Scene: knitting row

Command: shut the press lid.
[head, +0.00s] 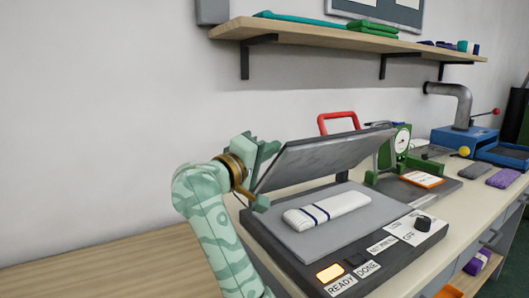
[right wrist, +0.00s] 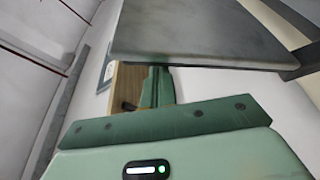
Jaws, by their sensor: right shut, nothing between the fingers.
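The press (head: 345,240) stands on the bench with its grey lid (head: 325,155) raised and tilted, hinged side unclear. A folded white cloth with dark stripes (head: 327,208) lies on the lower plate. A red handle (head: 338,117) shows above the lid's far edge; whether it joins the lid is unclear. My right gripper (head: 268,148) is shut and empty at the lid's left edge. In the right wrist view its fingers (right wrist: 158,84) end close to the lid's edge (right wrist: 200,45); contact cannot be told. My left gripper is not in view.
A wooden shelf (head: 340,36) hangs on the wall above. A green scale with a dial (head: 400,143) and a blue machine (head: 468,138) stand to the right of the press. Purple and grey folded pieces lie at the right. The wooden surface (head: 100,265) at left is clear.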

